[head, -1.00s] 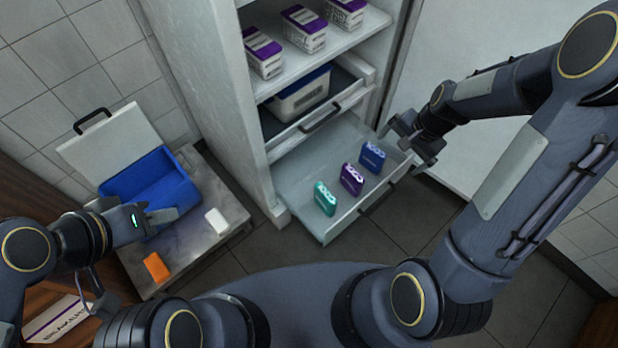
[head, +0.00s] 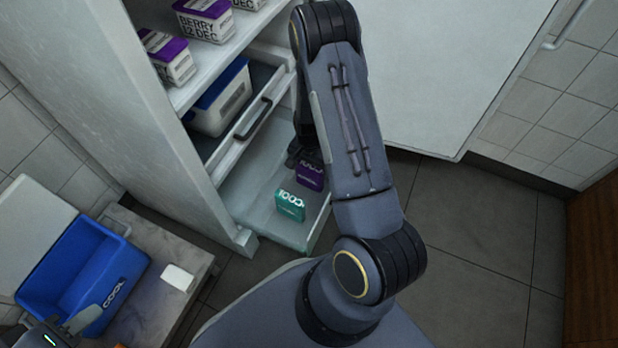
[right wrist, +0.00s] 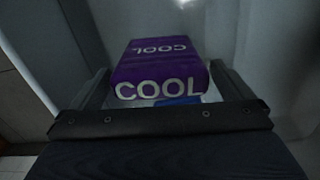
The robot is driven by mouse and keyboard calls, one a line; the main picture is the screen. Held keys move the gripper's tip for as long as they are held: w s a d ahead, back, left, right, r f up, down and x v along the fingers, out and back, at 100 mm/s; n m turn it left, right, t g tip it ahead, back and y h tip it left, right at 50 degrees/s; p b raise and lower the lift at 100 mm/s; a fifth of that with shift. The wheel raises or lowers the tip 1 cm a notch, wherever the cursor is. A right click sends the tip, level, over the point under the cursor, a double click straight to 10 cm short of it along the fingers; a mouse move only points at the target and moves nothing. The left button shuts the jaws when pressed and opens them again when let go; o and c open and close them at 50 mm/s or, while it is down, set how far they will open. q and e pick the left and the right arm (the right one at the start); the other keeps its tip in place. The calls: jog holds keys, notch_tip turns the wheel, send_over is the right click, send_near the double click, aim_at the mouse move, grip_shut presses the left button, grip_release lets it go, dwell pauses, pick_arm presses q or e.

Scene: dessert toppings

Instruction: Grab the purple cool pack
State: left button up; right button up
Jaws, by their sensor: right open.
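The purple cool pack (head: 311,176) stands in the open lower drawer, partly covered by my right arm in the head view. In the right wrist view the purple cool pack (right wrist: 160,72) shows its "COOL" lettering and lies between the two fingers. My right gripper (right wrist: 160,82) is open around it, with a visible gap by the left finger. In the head view my right gripper (head: 303,154) is mostly hidden behind its own arm. My left gripper (head: 78,322) is at the bottom left by the blue box; its jaws are unclear.
A teal cool pack (head: 290,205) stands nearer in the drawer (head: 259,215). A bit of a blue thing (right wrist: 178,101) shows below the purple pack. An open blue cool box (head: 62,262) and a white block (head: 178,278) are on the bench. Shelves with purple-lidded tubs (head: 166,58) rise above.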

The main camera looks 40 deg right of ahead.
notch_tip(320, 180, down, 2)
jog(key=shift+f, duration=0.25)
pick_arm(q)
jog(key=shift+f, duration=0.65)
